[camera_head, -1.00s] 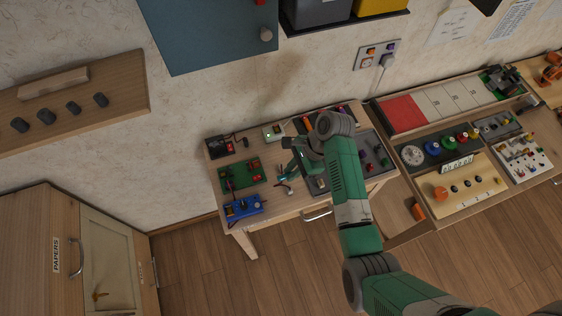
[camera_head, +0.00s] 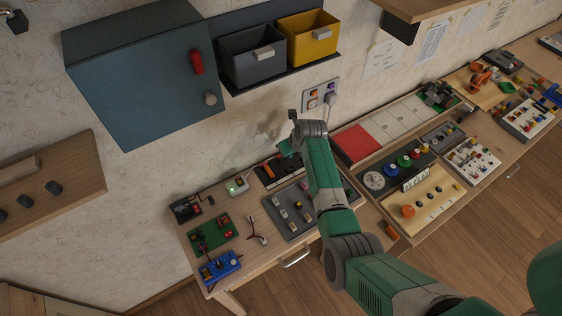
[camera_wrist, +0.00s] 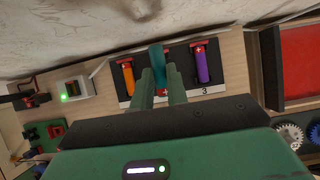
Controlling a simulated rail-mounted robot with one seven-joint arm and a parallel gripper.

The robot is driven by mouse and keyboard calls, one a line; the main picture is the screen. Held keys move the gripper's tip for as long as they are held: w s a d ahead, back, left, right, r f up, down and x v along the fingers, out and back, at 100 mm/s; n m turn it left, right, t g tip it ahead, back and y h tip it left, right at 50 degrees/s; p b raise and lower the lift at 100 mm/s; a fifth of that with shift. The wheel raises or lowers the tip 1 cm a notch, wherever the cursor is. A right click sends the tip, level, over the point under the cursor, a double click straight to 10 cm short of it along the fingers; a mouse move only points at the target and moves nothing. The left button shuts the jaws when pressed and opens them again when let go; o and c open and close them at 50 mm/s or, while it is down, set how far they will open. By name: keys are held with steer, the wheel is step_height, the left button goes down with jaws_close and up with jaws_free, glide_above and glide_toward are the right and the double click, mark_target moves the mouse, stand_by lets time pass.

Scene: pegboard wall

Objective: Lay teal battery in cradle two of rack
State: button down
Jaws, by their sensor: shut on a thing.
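In the wrist view my gripper (camera_wrist: 161,78) is shut on the teal battery (camera_wrist: 157,54), which stands out beyond the fingertips. The battery is over the middle cradle of the dark rack (camera_wrist: 213,87); I cannot tell whether it touches the rack. The orange battery (camera_wrist: 128,78) lies in the left cradle and the purple battery (camera_wrist: 202,66) in the right cradle, marked 3. In the head view the rack (camera_head: 261,177) is at the back of the bench, partly hidden by my arm, and the battery is not clearly visible.
A device with a green light (camera_head: 237,185) stands left of the rack. A grey tray (camera_head: 283,223) with small parts lies in front. The wall socket (camera_head: 320,97) and plug are behind; a yellow bin (camera_head: 308,37) and a grey bin (camera_head: 252,57) hang above.

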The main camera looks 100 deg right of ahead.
steer(key=b, duration=0.6)
glide_above(285, 163)
steer(key=a, duration=0.2)
steer(key=shift+s+f, duration=0.2)
steer(key=shift+f, duration=1.25)
steer(key=shift+s+f, duration=0.2)
steer(key=shift+f, duration=1.2)
steer(key=shift+d, duration=0.1)
steer(key=shift+w+r+p, duration=0.1)
steer(key=shift+r+p, duration=0.05)
steer(key=shift+p, duration=0.55)
steer(key=shift+f+b, duration=0.65)
steer(key=shift+f, duration=0.4)
steer(key=c, duration=1.3)
jaws_free()
steer(key=shift+r, duration=0.1)
step_height(285, 163, up, 5)
steer(key=p, duration=0.5)
